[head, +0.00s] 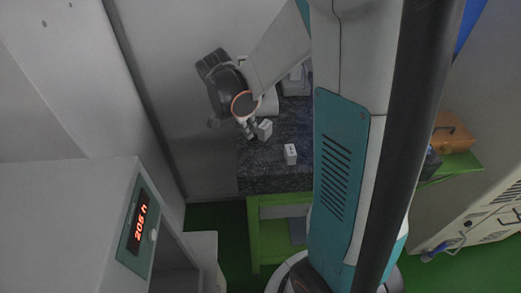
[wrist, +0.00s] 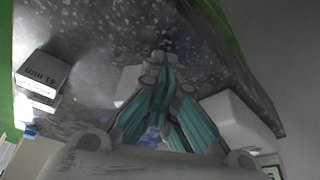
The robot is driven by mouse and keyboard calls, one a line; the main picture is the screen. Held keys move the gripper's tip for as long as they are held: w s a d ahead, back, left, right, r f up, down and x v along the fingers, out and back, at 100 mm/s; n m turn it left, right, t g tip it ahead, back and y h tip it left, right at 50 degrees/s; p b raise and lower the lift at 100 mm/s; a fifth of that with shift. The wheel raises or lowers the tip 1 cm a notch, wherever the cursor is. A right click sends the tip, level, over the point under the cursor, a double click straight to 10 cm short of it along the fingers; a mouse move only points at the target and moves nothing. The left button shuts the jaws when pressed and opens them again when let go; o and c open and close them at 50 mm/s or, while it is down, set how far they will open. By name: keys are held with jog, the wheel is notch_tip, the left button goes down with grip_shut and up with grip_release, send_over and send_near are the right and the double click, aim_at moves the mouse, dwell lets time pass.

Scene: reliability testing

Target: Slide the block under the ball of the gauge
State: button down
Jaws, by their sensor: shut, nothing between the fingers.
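Two small white blocks stand on the dark speckled stone table. One block (head: 264,129) is close beside my gripper (head: 249,132); the other block (head: 290,154) is nearer the table's front edge. In the wrist view, a block with an upside-down mm marking (wrist: 42,70) lies at the left, apart from my gripper. My gripper (wrist: 165,60) is shut and empty, its fingertips low over the stone. A pale block (wrist: 130,82) is partly hidden behind its left finger; whether they touch I cannot tell. I cannot make out the gauge's ball.
The stone table (head: 270,175) sits on a green frame against a grey wall. Pale equipment (head: 295,82) at its back is partly hidden by my arm. A white cabinet with a red display (head: 139,222) is at the left. An orange case (head: 452,132) is at the right.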

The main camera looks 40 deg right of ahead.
aim_at(308, 133)
jog(key=shift+s+d+b, duration=0.1)
jog(key=shift+s+d, duration=1.5)
jog(key=shift+d, duration=0.75)
jog(key=shift+s+d+b, duration=0.1)
jog(key=shift+s+d, duration=1.45)
jog(key=shift+d, duration=0.75)
jog(key=shift+s+d+b, duration=0.1)
jog(key=shift+s+d, duration=1.5)
jog(key=shift+d, duration=0.75)
jog(key=shift+w+p+v, duration=0.25)
jog(key=shift+p+v, duration=0.45)
jog(key=shift+v, duration=0.3)
jog(key=shift+w+p+v, duration=0.2)
jog(key=shift+p+v, duration=0.45)
jog(key=shift+v, duration=0.35)
jog(key=shift+a+r, duration=0.15)
jog(key=shift+w, duration=0.1)
